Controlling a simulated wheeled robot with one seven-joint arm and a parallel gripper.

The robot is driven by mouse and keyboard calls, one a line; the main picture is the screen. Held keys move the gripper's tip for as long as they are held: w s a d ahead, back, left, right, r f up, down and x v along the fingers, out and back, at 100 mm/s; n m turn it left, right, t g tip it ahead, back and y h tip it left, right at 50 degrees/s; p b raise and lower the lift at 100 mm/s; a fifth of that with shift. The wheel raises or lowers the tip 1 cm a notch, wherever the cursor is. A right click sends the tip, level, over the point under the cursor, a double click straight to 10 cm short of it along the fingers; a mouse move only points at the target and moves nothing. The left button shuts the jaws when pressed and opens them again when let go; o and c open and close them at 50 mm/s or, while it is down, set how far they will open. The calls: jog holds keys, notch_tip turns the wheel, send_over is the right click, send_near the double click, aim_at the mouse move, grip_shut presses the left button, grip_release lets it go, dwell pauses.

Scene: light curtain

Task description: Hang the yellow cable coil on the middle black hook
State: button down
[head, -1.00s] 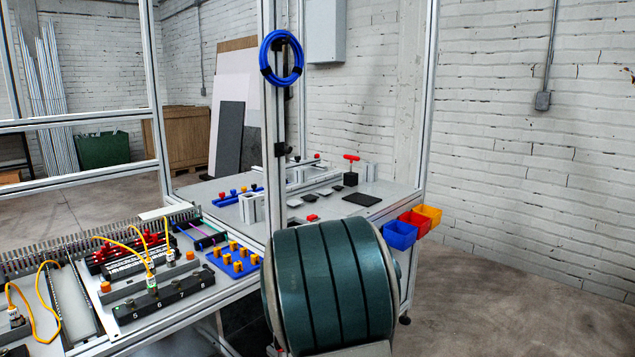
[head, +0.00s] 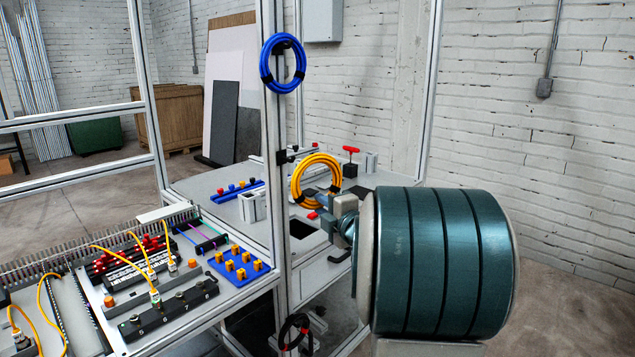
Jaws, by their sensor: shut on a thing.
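The yellow cable coil (head: 297,184) hangs upright in the air just right of the aluminium post in the head view. My gripper (head: 326,203) is shut on the coil's lower right side, and part of the grip is hard to make out. The middle black hook (head: 282,157) is a small dark piece on the post, left of the coil's upper part. The coil looks apart from the hook in the picture; their difference in depth is hard to tell.
A blue cable coil (head: 266,70) hangs high on the same post (head: 274,215). A dark coil with red (head: 290,322) hangs low on it. A grey workbench with small parts stands behind, and a panel with yellow cables and a blue tray (head: 222,264) lies left.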

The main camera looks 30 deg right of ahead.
jog(key=shift+w+a+r+n+y+p, duration=0.2)
jog(key=shift+w+a+r, duration=0.1)
jog(key=shift+w+r, duration=0.15)
jog(key=shift+w+a+r+n+y+p, duration=0.15)
jog(key=shift+w+a+r, duration=0.15)
jog(key=shift+r, duration=0.2)
jog(key=shift+w+a+f+p, duration=0.1)
jog(key=shift+w+a+p, duration=0.25)
jog(key=shift+w, duration=0.75)
jog(key=shift+w+a+f+p, duration=0.15)
jog(key=shift+w+a, duration=0.25)
jog(key=shift+w, duration=0.7)
jog(key=shift+w+a+f+p, duration=0.1)
jog(key=shift+w+a+p, duration=0.25)
jog(key=shift+w, duration=0.75)
jog(key=b, duration=0.1)
jog(key=w+f+b, duration=0.1)
jog(key=shift+a+f+t+b, duration=0.15)
jog(key=shift+a+t+b, duration=0.05)
jog(key=shift+t+b, duration=0.15)
jog(key=shift+w, duration=0.1)
jog(key=c, duration=1.2)
grip_release()
jog(key=shift+f, duration=0.1)
